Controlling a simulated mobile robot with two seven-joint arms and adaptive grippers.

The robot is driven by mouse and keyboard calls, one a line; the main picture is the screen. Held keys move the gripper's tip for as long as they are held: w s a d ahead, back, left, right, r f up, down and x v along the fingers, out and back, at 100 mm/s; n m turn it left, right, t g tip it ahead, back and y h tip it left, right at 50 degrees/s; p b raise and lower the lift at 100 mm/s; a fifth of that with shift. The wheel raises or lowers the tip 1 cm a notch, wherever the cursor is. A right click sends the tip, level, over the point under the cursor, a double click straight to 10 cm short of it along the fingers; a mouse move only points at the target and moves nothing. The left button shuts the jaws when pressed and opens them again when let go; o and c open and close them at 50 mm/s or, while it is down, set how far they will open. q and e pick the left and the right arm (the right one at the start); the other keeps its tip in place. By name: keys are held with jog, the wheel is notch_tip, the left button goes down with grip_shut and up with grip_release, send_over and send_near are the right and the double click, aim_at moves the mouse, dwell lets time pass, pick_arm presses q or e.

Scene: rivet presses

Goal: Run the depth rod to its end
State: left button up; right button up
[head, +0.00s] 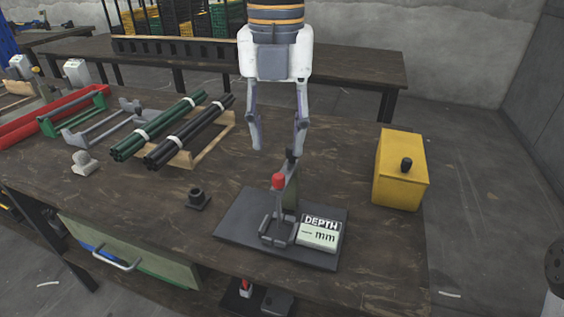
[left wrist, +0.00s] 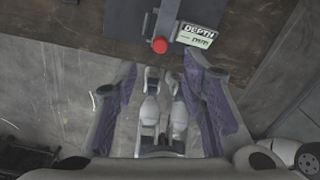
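The depth device stands on a dark base plate (head: 235,226) near the table's front. It has a grey upright post (head: 291,190) with a black top, a lever with a red knob (head: 278,181), and a display (head: 318,235) reading "DEPTH -- mm". I cannot tell which part is the depth rod. My left gripper (head: 278,150) points down above and behind the red knob, its fingers apart and empty. In the left wrist view the red knob (left wrist: 160,46) lies just beyond the open fingertips (left wrist: 161,67).
A yellow box (head: 402,172) with a black knob stands right of the device. A small black fitting (head: 198,199) is to its left. Bundles of green rods (head: 158,126) and black rods (head: 190,132) lie on wooden cradles farther left. The table front between is clear.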

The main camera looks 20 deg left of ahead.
aim_at(279, 176)
pick_arm(q)
jog(key=f, duration=0.7)
jog(key=shift+w+f+b, duration=0.2)
jog(key=shift+f+b, duration=0.05)
jog(key=shift+b, duration=0.05)
jog(key=shift+c, duration=0.6)
jog(key=shift+r, duration=0.1)
grip_shut()
